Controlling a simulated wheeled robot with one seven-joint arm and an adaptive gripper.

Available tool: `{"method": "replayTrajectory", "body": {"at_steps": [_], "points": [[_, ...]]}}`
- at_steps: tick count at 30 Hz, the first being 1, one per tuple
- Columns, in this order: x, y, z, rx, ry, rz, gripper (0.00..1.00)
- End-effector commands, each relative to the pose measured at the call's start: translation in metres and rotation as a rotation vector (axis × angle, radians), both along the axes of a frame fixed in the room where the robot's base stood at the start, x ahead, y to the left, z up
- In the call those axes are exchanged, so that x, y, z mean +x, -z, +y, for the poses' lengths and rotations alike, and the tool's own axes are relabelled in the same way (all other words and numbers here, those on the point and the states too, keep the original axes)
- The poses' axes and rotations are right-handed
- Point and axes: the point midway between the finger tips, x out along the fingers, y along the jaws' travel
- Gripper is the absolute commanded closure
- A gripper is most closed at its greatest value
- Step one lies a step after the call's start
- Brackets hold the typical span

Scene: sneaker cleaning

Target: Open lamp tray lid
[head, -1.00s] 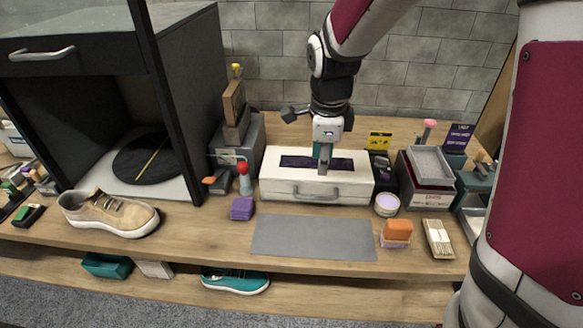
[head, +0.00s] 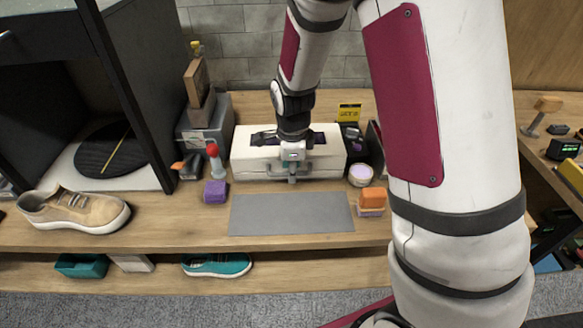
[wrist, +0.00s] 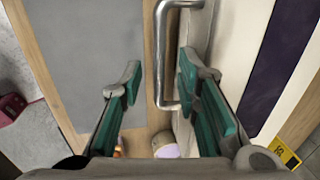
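The lamp tray (head: 244,157) is a white box with a dark purple panel on top and a metal handle on its front. Its lid looks shut. My gripper (head: 292,179) is at the front of the tray, pointing down at the handle. In the wrist view my gripper (wrist: 160,78) is open, with one finger on each side of the handle (wrist: 159,60). The handle's bar lies between the green pads, and a gap shows on the left. The right finger is close to the tray's front. In the head view my gripper hides part of the handle.
A grey mat (head: 290,213) lies in front of the tray. A purple block (head: 215,192) and red-topped bottle (head: 214,160) are left; a round jar (head: 361,174) and orange block (head: 372,197) are right. A tan sneaker (head: 75,209) sits far left.

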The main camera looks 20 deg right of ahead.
Motion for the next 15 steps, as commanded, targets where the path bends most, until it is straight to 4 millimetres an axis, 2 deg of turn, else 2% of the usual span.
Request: {"method": "replayTrajectory", "body": {"at_steps": [7,8,9,12,15], "points": [[0.0001,0.0010,0.0001,0.000,0.000,0.000,0.70],[0.0001,0.0009,0.0001,0.000,0.000,0.000,0.72],[0.0001,0.0009,0.0001,0.000,-0.001,0.000,0.81],[0.0001,0.0008,0.0002,0.000,-0.001,0.000,1.00],[0.0001,0.0008,0.0002,0.000,-0.001,0.000,1.00]]}}
